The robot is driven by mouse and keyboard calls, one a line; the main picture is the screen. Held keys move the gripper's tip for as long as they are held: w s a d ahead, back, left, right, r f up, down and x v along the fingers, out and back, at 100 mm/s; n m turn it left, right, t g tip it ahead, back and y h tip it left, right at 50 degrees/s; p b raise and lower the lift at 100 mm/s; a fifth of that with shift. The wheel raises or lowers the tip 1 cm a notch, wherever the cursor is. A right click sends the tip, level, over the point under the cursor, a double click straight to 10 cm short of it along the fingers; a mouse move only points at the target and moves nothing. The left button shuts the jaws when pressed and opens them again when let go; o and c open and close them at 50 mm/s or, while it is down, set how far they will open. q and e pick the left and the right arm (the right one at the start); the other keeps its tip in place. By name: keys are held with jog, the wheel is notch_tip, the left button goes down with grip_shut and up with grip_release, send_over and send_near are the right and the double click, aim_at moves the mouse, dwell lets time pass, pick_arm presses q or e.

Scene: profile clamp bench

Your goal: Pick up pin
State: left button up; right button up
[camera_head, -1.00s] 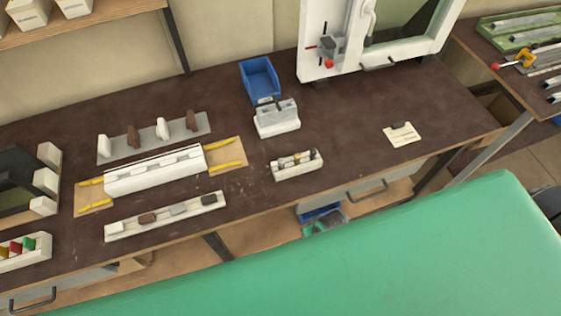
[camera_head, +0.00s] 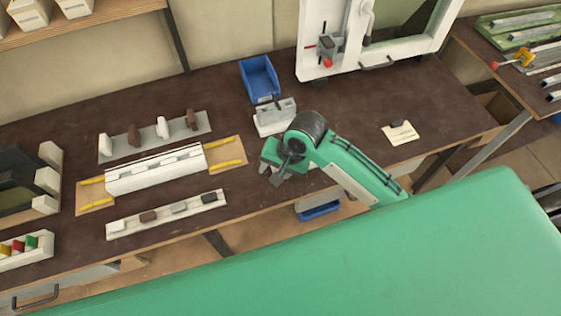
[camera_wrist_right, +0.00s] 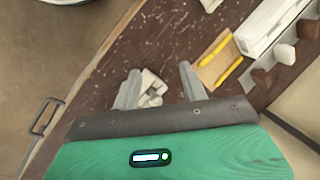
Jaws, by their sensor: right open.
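My right gripper (camera_head: 277,174) is over the front edge of the bench, in front of the white two-part block. It is open and empty. In the right wrist view its two fingers (camera_wrist_right: 158,82) stand apart. A small white holder (camera_wrist_right: 152,88) with small parts on it shows between and beyond them. I cannot make out which of these parts is the pin. In the head view my right gripper and arm hide most of this holder. My left gripper is not in view.
A white block (camera_head: 273,117) and a blue bin (camera_head: 259,79) stand behind the gripper. To the left are a white profile fixture (camera_head: 155,170) and a long white rack (camera_head: 165,215) with several pieces. A small pale plate (camera_head: 399,133) lies right; the bench around it is clear.

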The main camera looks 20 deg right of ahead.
jog(key=w+d+r+m+g+h, duration=0.2)
jog(key=w+d+r+m, duration=0.3)
jog(key=w+r+m, duration=0.3)
jog(key=shift+m, duration=0.5)
jog(key=f, duration=0.2)
jog(key=s+a+f+p, duration=0.1)
jog(key=f, duration=0.5)
jog(key=shift+s+a+p, duration=0.2)
jog(key=shift+s+p, duration=0.05)
jog(key=shift+p, duration=0.15)
jog(key=f+p, duration=0.1)
jog(key=f, duration=0.1)
jog(key=s+f+p, duration=0.1)
jog(key=f, duration=0.1)
jog(key=shift+f, duration=0.3)
jog(key=shift+w+a+f, duration=0.1)
jog(key=shift+f, duration=0.25)
grip_shut()
jog(key=shift+r, duration=0.1)
